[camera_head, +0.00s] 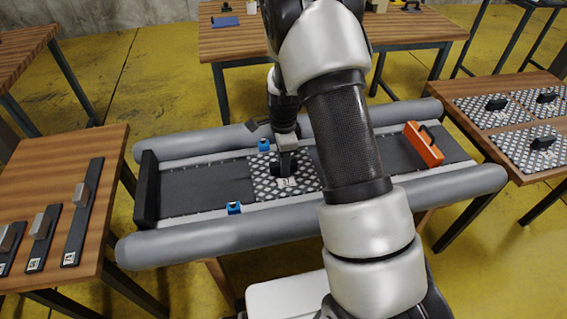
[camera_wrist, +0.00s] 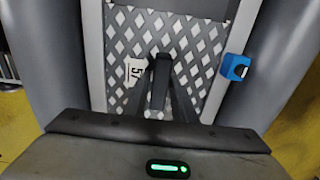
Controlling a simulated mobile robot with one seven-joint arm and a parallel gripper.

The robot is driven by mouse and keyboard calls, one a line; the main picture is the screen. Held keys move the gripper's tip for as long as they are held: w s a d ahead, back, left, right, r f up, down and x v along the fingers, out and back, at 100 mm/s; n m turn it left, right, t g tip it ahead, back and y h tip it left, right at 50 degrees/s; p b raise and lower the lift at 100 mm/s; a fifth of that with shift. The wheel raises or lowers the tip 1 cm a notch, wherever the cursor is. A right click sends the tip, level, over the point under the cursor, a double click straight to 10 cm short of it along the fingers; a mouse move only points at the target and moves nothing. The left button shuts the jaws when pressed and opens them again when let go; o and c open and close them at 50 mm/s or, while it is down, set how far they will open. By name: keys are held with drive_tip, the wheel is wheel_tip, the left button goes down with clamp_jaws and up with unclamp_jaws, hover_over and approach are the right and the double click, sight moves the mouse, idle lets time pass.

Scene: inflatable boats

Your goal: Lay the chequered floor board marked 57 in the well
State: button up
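The chequered floor board (camera_head: 263,181) lies between the two grey tubes of the boat, about level along the well; whether it rests fully on the floor I cannot tell. Its white label reads 57 in the wrist view (camera_wrist: 136,72). My gripper (camera_head: 285,160) points down at the board's black handle, and its fingers close on the handle in the wrist view (camera_wrist: 158,85). The well (camera_head: 205,185) shows dark floor on the left of the board and more dark floor on the right, partly hidden by my arm.
Blue clips (camera_head: 234,208) (camera_head: 263,145) sit at the well's edges. An orange box with a handle (camera_head: 424,144) stands at the well's right end. Chequered boards lie on the right table (camera_head: 470,104); dark bars lie on the left table (camera_head: 110,150). Another table stands behind.

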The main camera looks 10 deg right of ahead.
drive_tip(key=shift+o, duration=1)
drive_tip(key=s+r+n+t+p, duration=0.1)
drive_tip(key=s+r+n+p, duration=0.25)
drive_tip(key=r, duration=1.75)
drive_tip(key=s+r+n+t, duration=0.2)
drive_tip(key=s+r+n, duration=0.4)
drive_tip(key=s, duration=0.4)
drive_tip(key=s+r+n+t, duration=0.2)
drive_tip(key=s+r+n, duration=0.5)
drive_tip(key=s, duration=0.4)
drive_tip(key=shift+s+r+n+t, duration=0.2)
drive_tip(key=shift+s+n+t, duration=0.1)
drive_tip(key=shift+n, duration=0.45)
